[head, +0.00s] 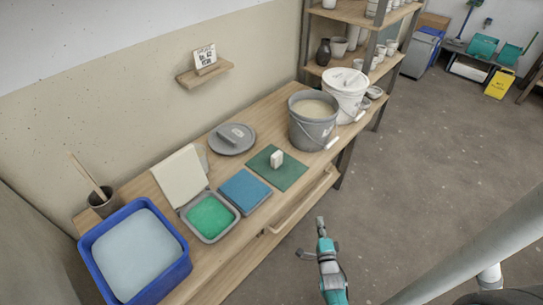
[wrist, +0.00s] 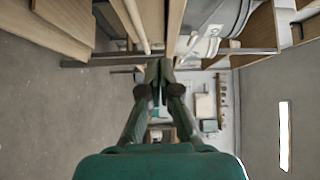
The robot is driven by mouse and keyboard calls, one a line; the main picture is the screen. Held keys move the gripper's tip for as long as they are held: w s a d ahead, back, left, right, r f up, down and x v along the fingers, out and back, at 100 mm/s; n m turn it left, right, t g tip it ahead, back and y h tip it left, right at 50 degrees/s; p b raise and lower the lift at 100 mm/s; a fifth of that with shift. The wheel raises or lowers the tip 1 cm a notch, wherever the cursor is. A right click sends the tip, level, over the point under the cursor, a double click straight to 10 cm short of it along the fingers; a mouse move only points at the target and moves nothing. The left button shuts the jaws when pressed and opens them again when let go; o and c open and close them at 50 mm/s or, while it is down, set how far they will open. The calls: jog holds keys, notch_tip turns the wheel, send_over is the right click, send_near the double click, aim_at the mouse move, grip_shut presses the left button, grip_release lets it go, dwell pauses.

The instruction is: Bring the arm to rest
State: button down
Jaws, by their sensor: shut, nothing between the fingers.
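My gripper (head: 320,222) is in front of the workbench in the head view, out over the open floor and apart from everything on the bench. Its fingers are together and hold nothing. The wrist view shows the two dark fingers of my gripper (wrist: 158,72) meeting at their tips, with bench timber and a grey bucket beyond them. The wooden workbench (head: 272,226) runs along the wall to the left of my arm.
On the bench stand a blue tub (head: 178,270), a green sponge tray (head: 233,229), a blue pad (head: 245,188), a green mat (head: 289,178), an open grey bucket (head: 312,132), a grey lid (head: 245,146) and a lidded white bucket (head: 346,96). The floor (head: 430,165) right of the bench is clear.

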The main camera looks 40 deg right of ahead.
jog(key=s+a+r+n+t+y, duration=0.1)
jog(key=s+a+r+n+y, duration=0.35)
jog(key=a, duration=0.55)
jog(key=s+a+r+n+t+y, duration=0.1)
jog(key=s+a+r+n, duration=0.2)
jog(key=s+a+n, duration=0.6)
jog(key=s+a+r+n+y, duration=0.2)
jog(key=s+a+r+n, duration=0.1)
jog(key=r, duration=0.3)
jog(key=s+a+r+n+y, duration=0.2)
jog(key=s+a+r+n, duration=0.1)
jog(key=a+r+n, duration=0.2)
jog(key=s+a+r+n+g+y, duration=0.1)
jog(key=s+a+r+n+y, duration=0.1)
jog(key=r, duration=0.6)
jog(key=shift+s+a+r+n, duration=0.35)
jog(key=shift+s+a+n, duration=0.3)
jog(key=shift+a+n, duration=0.45)
